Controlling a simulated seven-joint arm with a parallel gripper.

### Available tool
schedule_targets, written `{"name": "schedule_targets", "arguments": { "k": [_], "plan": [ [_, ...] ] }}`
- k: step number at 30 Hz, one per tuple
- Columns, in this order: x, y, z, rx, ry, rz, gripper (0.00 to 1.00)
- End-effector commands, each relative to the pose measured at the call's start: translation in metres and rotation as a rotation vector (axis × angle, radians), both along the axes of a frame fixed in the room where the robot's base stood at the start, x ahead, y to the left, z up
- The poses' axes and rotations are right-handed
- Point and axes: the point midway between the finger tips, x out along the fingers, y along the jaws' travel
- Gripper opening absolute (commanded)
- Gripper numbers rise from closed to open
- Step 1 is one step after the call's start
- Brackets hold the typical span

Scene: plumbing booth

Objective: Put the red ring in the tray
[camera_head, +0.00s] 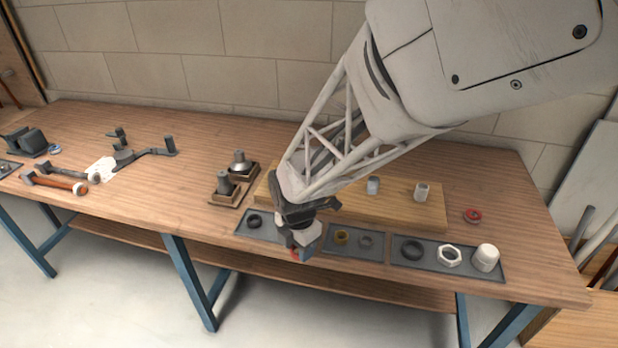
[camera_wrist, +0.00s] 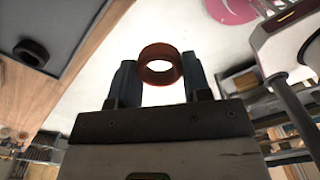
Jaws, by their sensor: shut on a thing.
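My gripper (camera_head: 299,245) is shut on a red ring (camera_wrist: 160,64), which sits between its two fingertips in the wrist view. In the head view a bit of the ring (camera_head: 295,254) shows red below the fingers. My gripper is at the table's front edge, in front of a dark grey tray (camera_head: 268,233) and partly hiding it. That tray holds a black ring (camera_head: 254,221), which also shows in the wrist view (camera_wrist: 31,53). A middle tray section (camera_head: 374,254) holds a brass ring and a grey ring. A right section (camera_head: 430,263) holds a black ring, a pale nut and a white cap.
A wooden board (camera_head: 400,212) with small metal fittings lies behind the trays. Two fittings on small wooden bases (camera_head: 227,186) stand left of my arm.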

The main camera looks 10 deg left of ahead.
Motion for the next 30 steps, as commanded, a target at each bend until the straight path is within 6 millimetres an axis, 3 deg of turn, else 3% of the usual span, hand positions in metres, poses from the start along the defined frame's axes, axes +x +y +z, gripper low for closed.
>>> {"name": "schedule_targets", "arguments": {
  "k": [5, 17, 23, 30],
  "plan": [
    [-0.013, -0.003, -0.007, 0.000, 0.000, 0.015, 0.22],
    [-0.013, -0.003, -0.007, 0.000, 0.000, 0.016, 0.22],
    [-0.005, 0.004, -0.008, 0.001, -0.001, 0.016, 0.22],
    [0.019, 0.021, -0.011, 0.000, 0.000, 0.016, 0.22]
  ]
}}
